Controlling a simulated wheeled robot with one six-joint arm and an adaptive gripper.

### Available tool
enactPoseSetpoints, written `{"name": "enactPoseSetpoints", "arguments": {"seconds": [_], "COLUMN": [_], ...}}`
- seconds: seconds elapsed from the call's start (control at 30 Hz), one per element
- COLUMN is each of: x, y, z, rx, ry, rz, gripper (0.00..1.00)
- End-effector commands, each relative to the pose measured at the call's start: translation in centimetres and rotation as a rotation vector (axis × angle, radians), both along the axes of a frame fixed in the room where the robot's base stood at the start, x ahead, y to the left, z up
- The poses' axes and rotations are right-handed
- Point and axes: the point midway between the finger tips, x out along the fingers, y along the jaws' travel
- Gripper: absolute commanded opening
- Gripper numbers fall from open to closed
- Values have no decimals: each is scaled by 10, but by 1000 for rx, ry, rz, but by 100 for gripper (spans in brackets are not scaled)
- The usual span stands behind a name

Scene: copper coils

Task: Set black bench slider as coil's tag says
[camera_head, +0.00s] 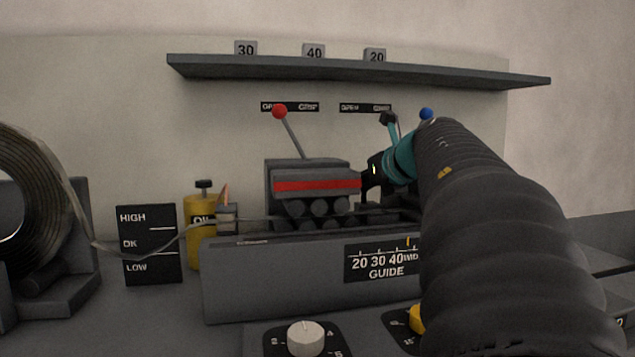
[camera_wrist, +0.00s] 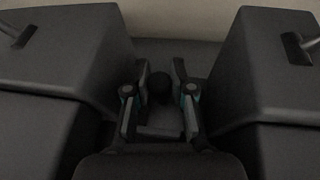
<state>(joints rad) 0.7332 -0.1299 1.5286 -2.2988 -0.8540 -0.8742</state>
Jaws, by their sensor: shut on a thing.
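My gripper (camera_wrist: 160,80) reaches in behind the bench's front panel, between two dark housings in the wrist view. Its fingers are shut on a dark round knob (camera_wrist: 159,87), which looks like the black slider. My arm hides this spot in the head view. The guide scale (camera_head: 378,262) reads 20, 30, 40, with an orange mark (camera_head: 408,241) right of the 40.
The roller block (camera_head: 315,184) with a red stripe has a red-knobbed lever (camera_head: 279,111). A blue knob (camera_head: 426,113) is close above my arm. A yellow oil can (camera_head: 200,232) and a HIGH/OK/LOW board (camera_head: 149,245) stand left. A shelf (camera_head: 350,70) bears blocks 30, 40, 20.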

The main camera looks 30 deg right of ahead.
Motion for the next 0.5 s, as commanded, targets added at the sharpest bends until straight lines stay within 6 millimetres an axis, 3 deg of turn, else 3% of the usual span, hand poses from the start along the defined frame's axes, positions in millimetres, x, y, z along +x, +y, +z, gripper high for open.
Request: {"name": "enactPoseSetpoints", "arguments": {"seconds": [0.2, 0.5], "x": [-26, -29], "y": [7, 8], "z": [0, -1], "rx": [0, 1], "ry": [0, 4], "rz": [-1, 2], "gripper": [0, 0]}}
